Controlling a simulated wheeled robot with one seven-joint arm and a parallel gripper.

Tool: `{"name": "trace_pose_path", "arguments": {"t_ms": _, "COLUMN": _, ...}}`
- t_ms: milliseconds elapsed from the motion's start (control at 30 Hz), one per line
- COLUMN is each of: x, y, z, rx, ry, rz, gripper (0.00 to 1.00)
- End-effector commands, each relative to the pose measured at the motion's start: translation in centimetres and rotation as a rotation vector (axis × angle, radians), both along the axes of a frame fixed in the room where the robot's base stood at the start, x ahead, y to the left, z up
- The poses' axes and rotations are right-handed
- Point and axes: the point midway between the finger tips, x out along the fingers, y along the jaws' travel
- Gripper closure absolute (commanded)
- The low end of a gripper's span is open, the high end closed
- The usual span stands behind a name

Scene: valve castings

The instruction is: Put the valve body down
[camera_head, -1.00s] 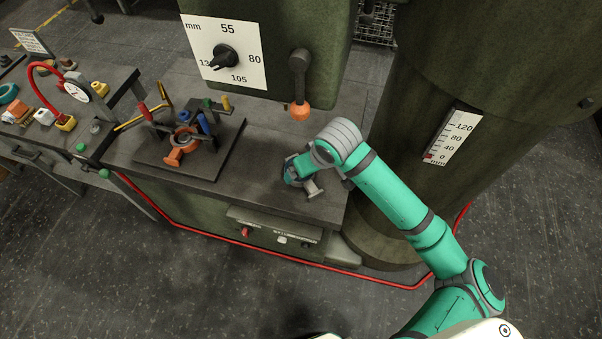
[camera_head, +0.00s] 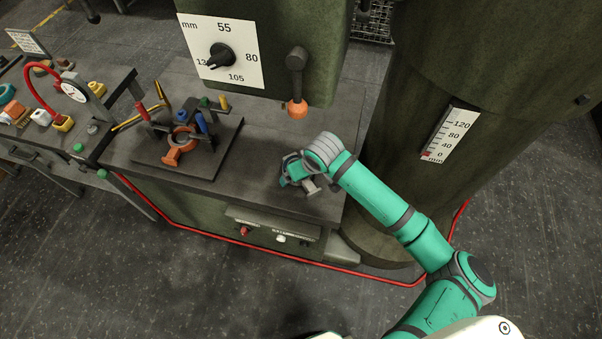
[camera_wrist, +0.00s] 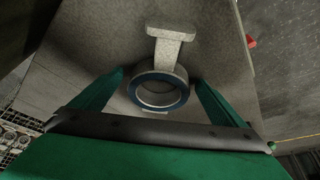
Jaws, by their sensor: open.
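The valve body is a grey casting with a round ring and a T-shaped stub. In the head view the valve body (camera_head: 311,187) rests on the dark table at its front right corner, partly hidden by my gripper (camera_head: 293,176). In the wrist view the valve body (camera_wrist: 172,50) has a dark blue band around its ring, and the stub points away from my gripper. My gripper (camera_wrist: 160,84) is open, with one green finger on each side of the ring. Narrow gaps seem to show between the fingers and the ring.
A fixture plate (camera_head: 150,158) with an orange casting (camera_head: 180,146) and coloured clamps stands on the table's left. A lever with an orange knob (camera_head: 297,109) hangs behind my gripper. A thick green column (camera_head: 420,100) stands to the right. The table between plate and gripper is clear.

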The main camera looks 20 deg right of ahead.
Motion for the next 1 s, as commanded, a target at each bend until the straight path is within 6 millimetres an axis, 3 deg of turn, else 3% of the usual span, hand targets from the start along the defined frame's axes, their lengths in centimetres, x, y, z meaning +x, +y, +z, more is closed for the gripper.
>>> {"name": "trace_pose_path", "arguments": {"t_ms": 100, "x": 0.0, "y": 0.1, "z": 0.0, "rx": 0.000, "ry": 0.000, "rz": 0.002, "gripper": 0.06}}
{"name": "trace_pose_path", "arguments": {"t_ms": 467, "x": 0.0, "y": 0.1, "z": 0.1, "rx": 0.001, "ry": -0.001, "rz": 0.001, "gripper": 0.91}}
{"name": "trace_pose_path", "arguments": {"t_ms": 767, "x": 0.1, "y": 0.0, "z": 0.5, "rx": 0.000, "ry": -0.006, "rz": 0.000, "gripper": 0.91}}
{"name": "trace_pose_path", "arguments": {"t_ms": 1000, "x": 0.2, "y": 0.0, "z": 2.7, "rx": 0.002, "ry": -0.008, "rz": 0.000, "gripper": 0.91}}
